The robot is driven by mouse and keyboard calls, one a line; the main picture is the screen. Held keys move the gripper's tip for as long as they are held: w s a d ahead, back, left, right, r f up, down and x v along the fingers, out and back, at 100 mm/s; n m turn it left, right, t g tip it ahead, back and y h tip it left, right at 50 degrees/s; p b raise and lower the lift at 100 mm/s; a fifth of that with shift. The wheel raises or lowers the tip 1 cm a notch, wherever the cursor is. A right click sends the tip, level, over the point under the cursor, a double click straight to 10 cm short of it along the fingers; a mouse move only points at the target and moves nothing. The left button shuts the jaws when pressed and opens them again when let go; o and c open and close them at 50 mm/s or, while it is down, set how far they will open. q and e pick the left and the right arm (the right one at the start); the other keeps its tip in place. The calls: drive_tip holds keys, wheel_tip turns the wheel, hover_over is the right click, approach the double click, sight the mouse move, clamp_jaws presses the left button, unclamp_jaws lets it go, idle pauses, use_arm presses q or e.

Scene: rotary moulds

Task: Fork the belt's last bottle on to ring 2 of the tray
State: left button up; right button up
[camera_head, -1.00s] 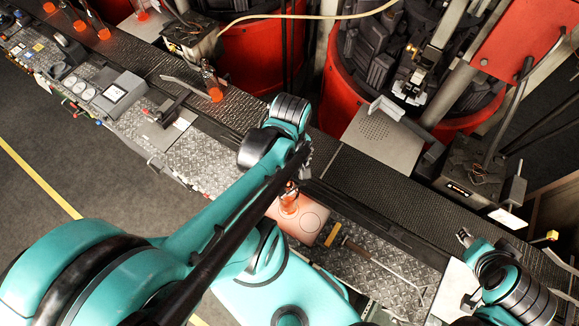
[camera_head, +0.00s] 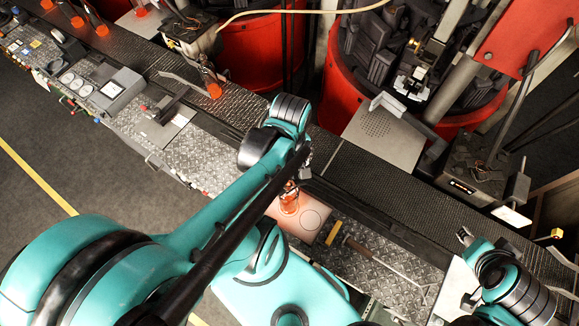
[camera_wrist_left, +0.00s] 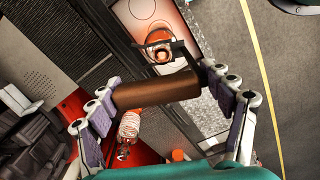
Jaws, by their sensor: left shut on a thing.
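My left gripper (camera_head: 304,172) is shut on the brown cylindrical handle (camera_wrist_left: 158,91) of a fork, best seen in the left wrist view (camera_wrist_left: 160,94). The fork's dark prongs (camera_wrist_left: 182,56) reach to an orange-red bottle (camera_wrist_left: 158,38). The bottle (camera_head: 289,202) is upright at the copper-coloured tray (camera_head: 298,236), over or on one end of it. A bare ring (camera_head: 310,221) shows beside the bottle. I cannot tell whether the bottle's base touches the tray, and its own ring is mostly hidden. My right gripper (camera_head: 464,270) is open and empty at the lower right.
A dark belt (camera_head: 375,190) runs diagonally behind the tray. A hammer-like tool (camera_head: 385,262) lies right of the tray on the chequer plate. Red rotary moulds (camera_head: 345,100) stand behind the belt.

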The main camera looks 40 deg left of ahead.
use_arm(q)
drive_tip(key=shift+f+b, duration=0.6)
drive_tip(key=shift+f, duration=0.15)
idle(0.4)
drive_tip(key=shift+s, duration=0.1)
drive_tip(key=s+a+p, duration=0.1)
drive_tip(key=s+p, duration=0.3)
drive_tip(key=s, duration=0.4)
drive_tip(key=shift+s+a, duration=0.15)
idle(1.0)
drive_tip(key=shift+f, duration=0.1)
wheel_tip(320, 180, up, 6)
drive_tip(key=p, duration=0.6)
